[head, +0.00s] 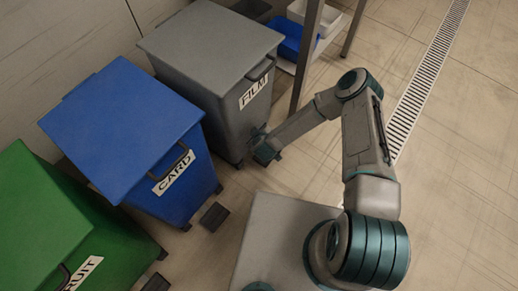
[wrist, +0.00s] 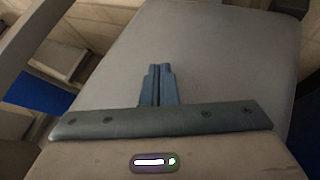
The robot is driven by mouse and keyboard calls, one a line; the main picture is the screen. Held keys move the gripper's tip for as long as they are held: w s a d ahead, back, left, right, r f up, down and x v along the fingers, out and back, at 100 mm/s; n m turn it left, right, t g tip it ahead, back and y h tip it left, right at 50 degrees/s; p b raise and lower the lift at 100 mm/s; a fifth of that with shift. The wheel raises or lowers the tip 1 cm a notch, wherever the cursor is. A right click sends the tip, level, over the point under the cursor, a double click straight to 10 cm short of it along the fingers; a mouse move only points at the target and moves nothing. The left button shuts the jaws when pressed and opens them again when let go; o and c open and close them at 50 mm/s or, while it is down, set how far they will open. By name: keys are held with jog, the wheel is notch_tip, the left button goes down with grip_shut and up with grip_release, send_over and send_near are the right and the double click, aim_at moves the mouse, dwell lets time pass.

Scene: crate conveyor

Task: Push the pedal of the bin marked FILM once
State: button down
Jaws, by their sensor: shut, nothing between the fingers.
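The grey bin marked FILM (head: 215,62) stands at the back, its lid shut and its white label (head: 254,92) facing right. My gripper (head: 264,152) is low at the front of this bin, near its bottom edge. The FILM pedal cannot be made out; my gripper and forearm cover that spot. In the wrist view my gripper (wrist: 158,70) has its two fingers together, with nothing between them, against a broad grey surface. I cannot tell whether the fingertips touch anything.
The blue CARD bin (head: 130,120) with its dark pedal (head: 213,217) and a green bin (head: 40,215) with a pedal (head: 157,283) stand to the left. A rack post (head: 306,55) and blue tray (head: 292,40) are behind right. Floor by the drain grate (head: 425,80) is clear.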

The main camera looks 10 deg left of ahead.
jog(key=f, duration=0.3)
jog(key=shift+s+d+h, duration=0.1)
jog(key=shift+s+h, duration=0.1)
jog(key=shift+h, duration=0.1)
jog(key=shift+s+b, duration=0.1)
jog(key=shift+b, duration=0.2)
notch_tip(320, 180, down, 7)
jog(key=b, duration=0.6)
jog(key=shift+r, duration=0.2)
jog(key=shift+f+b, duration=0.55)
jog(key=shift+f, duration=0.5)
dwell(0.6)
jog(key=shift+f, duration=0.4)
